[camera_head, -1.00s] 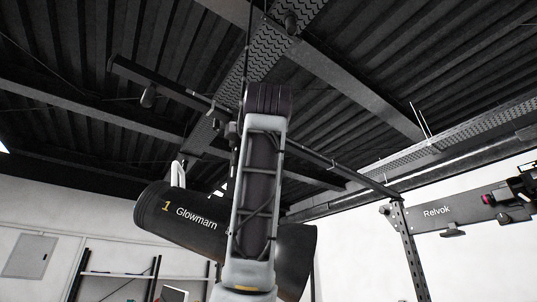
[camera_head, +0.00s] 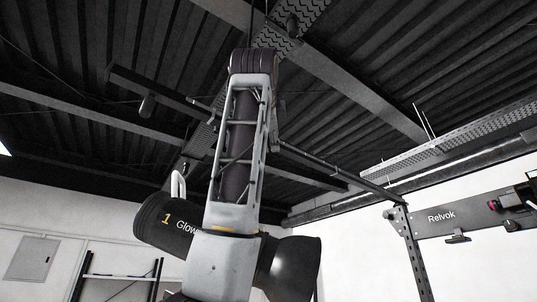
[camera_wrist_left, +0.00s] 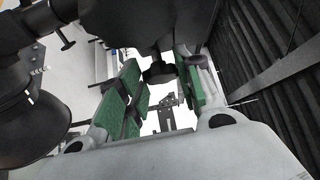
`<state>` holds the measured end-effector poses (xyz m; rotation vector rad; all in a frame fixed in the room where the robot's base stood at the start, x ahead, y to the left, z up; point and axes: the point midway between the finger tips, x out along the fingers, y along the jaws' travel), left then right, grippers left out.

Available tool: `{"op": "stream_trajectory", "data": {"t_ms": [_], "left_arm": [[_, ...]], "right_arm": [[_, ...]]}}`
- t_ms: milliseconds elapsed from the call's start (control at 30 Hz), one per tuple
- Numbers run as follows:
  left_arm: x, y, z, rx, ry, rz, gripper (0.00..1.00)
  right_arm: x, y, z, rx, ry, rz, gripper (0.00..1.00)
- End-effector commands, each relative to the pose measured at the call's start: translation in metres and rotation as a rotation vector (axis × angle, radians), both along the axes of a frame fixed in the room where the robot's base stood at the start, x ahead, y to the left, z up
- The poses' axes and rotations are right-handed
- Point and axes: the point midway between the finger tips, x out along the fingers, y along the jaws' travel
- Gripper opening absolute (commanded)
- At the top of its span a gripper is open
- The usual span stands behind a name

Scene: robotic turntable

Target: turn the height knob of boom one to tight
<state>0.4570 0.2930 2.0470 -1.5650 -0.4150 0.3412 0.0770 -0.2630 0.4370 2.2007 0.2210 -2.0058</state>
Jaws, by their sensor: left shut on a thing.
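A black lamp with a yellow 1 and white lettering (camera_head: 160,222) hangs across the lower left of the head view, partly hidden behind my left arm. A dark boom bar (camera_head: 165,90) runs slantwise above it under the ceiling. My left forearm rises in front of both, and its fingers are hidden in the head view. In the left wrist view, my left gripper (camera_wrist_left: 163,88) has green-padded fingers on either side of a black lobed knob (camera_wrist_left: 158,72) below a dark body. The knob's tight mark is not readable. My right gripper is not in view.
A perforated upright post (camera_head: 411,255) and a dark bar lettered Relvok (camera_head: 455,219) stand at the right. Shelving (camera_head: 118,277) and a grey wall panel (camera_head: 31,258) are at the lower left. Dark ceiling beams cross overhead.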

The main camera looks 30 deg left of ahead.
Motion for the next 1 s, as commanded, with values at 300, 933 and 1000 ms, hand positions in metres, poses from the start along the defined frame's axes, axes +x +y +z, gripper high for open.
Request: {"op": "stream_trajectory", "data": {"t_ms": [300,933,1000], "left_arm": [[0.0001,-0.0007,0.0003,0.007,0.018,-0.002,0.11],[0.0,-0.0003,0.0002,0.005,0.016,-0.001,0.58],[-0.0002,-0.0003,0.0003,0.005,0.016,-0.001,0.58]], "right_arm": [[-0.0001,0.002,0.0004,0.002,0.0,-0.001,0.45],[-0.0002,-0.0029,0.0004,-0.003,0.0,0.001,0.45],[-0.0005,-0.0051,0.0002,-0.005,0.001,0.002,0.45]]}}
